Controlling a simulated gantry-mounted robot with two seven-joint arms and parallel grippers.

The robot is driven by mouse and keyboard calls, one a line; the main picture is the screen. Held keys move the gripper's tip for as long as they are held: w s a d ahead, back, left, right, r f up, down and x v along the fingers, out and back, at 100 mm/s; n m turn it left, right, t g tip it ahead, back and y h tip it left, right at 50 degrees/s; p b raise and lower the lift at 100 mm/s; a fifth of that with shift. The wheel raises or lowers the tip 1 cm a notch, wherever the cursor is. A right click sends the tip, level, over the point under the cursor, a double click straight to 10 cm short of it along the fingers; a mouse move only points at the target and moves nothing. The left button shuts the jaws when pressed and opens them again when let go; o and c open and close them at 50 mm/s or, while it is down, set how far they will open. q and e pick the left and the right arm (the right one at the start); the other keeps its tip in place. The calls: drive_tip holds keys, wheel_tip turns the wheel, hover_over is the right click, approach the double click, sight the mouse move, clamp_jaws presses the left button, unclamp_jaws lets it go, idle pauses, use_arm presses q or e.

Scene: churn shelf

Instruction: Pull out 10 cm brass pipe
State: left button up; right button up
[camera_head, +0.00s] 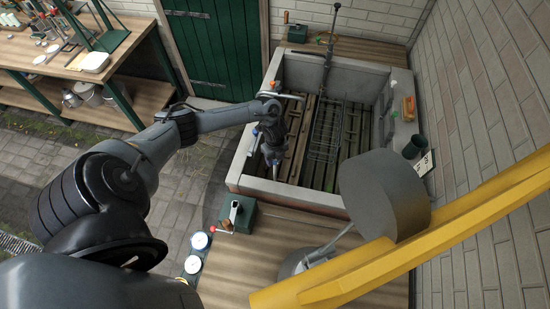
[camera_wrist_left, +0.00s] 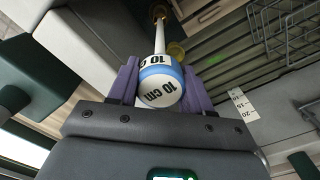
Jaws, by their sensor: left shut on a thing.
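My left gripper (camera_head: 270,155) is inside the walled basin in the head view, near its left wall. In the left wrist view its purple fingers (camera_wrist_left: 160,84) are shut on a round white knob (camera_wrist_left: 163,88) with a blue band and "10 cm" lettering. A pale rod (camera_wrist_left: 159,38) runs from the knob to a small brass-coloured end (camera_wrist_left: 159,13). A second brass-coloured round part (camera_wrist_left: 176,50) shows just behind the knob. Whether these are parts of the pipe, I cannot tell. My right gripper is not in view.
The basin's pale front wall (camera_head: 290,194) and slatted floor (camera_head: 335,120) surround the gripper. A wire rack (camera_head: 325,130) stands to its right. A dark green box (camera_head: 238,214) and white round dials (camera_head: 199,241) are in front. A numbered white scale (camera_wrist_left: 241,105) shows in the wrist view.

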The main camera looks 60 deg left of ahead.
use_arm(q)
drive_tip(key=shift+r+p, duration=1.5)
drive_tip(key=shift+r, duration=0.6)
drive_tip(key=shift+r+p, duration=1.6)
drive_tip(key=shift+r, duration=0.75)
